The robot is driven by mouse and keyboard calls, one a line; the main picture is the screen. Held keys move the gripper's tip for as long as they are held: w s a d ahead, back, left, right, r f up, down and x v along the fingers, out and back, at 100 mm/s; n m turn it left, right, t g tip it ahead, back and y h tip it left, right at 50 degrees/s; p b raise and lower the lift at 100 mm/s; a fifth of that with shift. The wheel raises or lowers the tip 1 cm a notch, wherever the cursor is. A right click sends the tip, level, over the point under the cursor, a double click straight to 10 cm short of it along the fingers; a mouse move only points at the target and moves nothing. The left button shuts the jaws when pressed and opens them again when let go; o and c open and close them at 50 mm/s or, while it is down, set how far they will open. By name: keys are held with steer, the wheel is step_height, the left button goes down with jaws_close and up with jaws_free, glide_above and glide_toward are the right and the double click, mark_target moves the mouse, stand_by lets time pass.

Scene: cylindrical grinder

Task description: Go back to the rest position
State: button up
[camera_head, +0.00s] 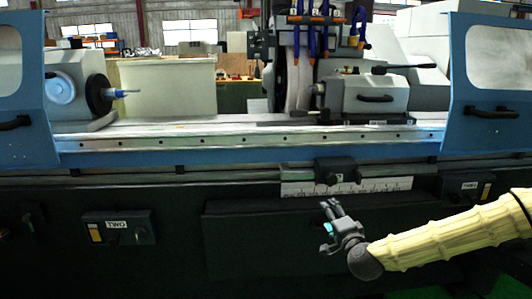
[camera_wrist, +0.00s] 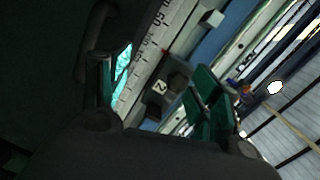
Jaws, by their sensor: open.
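My gripper (camera_head: 333,222) is in front of the dark front panel of the cylindrical grinder, just below the white ruler scale (camera_head: 345,187). My arm, in a cream ribbed sleeve, reaches in from the right edge. In the wrist view my gripper (camera_wrist: 155,85) shows its two fingers spread apart, with nothing between them but the machine front behind. The scale (camera_wrist: 150,50) and a dark clamp block (camera_wrist: 178,82) lie beyond the fingers. I cannot tell the exact gap between the gripper and the panel.
The blue grinder doors (camera_head: 495,90) stand open left and right. The workhead (camera_head: 75,95) and tailstock (camera_head: 375,95) sit on the grinder table (camera_head: 240,138). A control box (camera_head: 118,228) is on the lower left panel, and another (camera_head: 467,187) is close above my arm.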

steer(key=s+a+f+n+g+y, duration=0.1)
steer(key=s+a+f+n+g, duration=0.2)
steer(key=f, duration=0.4)
steer(key=s+a+f+g, duration=0.1)
steer(key=s+a+f, duration=0.2)
steer(key=s+f, duration=0.25)
steer(key=s+a+f+n+g+y, duration=0.1)
steer(key=s+a+f+n+g, duration=0.15)
steer(key=f, duration=0.55)
steer(key=s+f+n+g+h, duration=0.1)
steer(key=s+f+n+g, duration=0.15)
steer(key=s+f, duration=0.7)
steer(key=s+f+n+g, duration=0.25)
steer(key=s+f, duration=0.45)
steer(key=s, duration=0.6)
steer(key=s+d+f+n+g+h, duration=0.1)
steer(key=s+d+f+g, duration=0.15)
steer(key=s, duration=0.55)
steer(key=s+d+f+n+g+h, duration=0.2)
steer(key=s+d+g, duration=0.15)
steer(key=s, duration=0.45)
step_height(320, 180, up, 19)
steer(key=d+p, duration=0.1)
steer(key=p, duration=1.7)
steer(key=shift+s+t, duration=0.25)
steer(key=shift+t, duration=0.1)
